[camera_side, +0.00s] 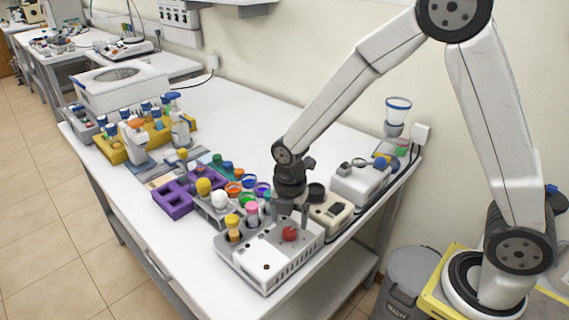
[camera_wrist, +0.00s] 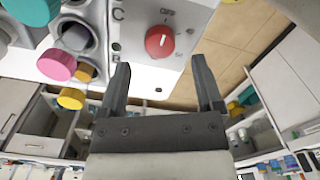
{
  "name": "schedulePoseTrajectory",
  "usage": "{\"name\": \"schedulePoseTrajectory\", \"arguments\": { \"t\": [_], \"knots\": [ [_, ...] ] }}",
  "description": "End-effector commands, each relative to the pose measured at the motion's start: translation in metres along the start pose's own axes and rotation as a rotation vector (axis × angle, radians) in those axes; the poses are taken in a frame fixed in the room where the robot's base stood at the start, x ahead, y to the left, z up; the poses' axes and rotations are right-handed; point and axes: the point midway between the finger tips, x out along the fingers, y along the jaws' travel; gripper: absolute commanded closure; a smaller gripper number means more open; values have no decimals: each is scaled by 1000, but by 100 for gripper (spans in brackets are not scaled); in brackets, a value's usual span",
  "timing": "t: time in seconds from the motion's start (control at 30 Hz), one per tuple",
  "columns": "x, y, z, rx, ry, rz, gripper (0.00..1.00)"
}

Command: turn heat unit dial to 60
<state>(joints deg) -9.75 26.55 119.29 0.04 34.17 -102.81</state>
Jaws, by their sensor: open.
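The heat unit (camera_side: 262,255) is a pale grey box at the table's front end, with a red dial (camera_side: 289,233) on its top. The dial (camera_wrist: 160,41) also shows in the wrist view, with "OFF" printed above it and other marks, too small to read surely, to its right. A thin white line shows on the dial; its exact setting is not readable. My gripper (camera_side: 293,212) is over the heat unit, pointing down near the dial. In the wrist view my gripper (camera_wrist: 160,64) is open, and the dial shows between and beyond its fingertips, apparently untouched.
Tubes with yellow and pink caps (camera_side: 252,212) stand in the heat unit beside the dial. A beige device (camera_side: 328,212) is close behind. A purple rack (camera_side: 176,200) and several coloured caps lie to the left. The table's front edge is near.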

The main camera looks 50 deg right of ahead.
Motion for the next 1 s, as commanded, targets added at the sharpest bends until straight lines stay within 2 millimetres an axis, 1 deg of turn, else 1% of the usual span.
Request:
{"name": "schedulePoseTrajectory", "arguments": {
  "t": [0.03,0.1,0.3,0.5,0.77,0.87,0.9,0.97,1.0],
  "knots": [
    [7,-1,0,0,1,-3,16],
    [14,-1,0,0,1,-3,16],
    [30,0,0,0,1,-1,16],
    [37,0,0,0,0,0,16],
    [37,0,0,0,0,1,16],
    [37,0,0,0,0,1,44],
    [37,0,0,0,0,1,57],
    [37,0,0,0,0,1,76],
    [37,0,0,0,0,1,89]
  ]
}}
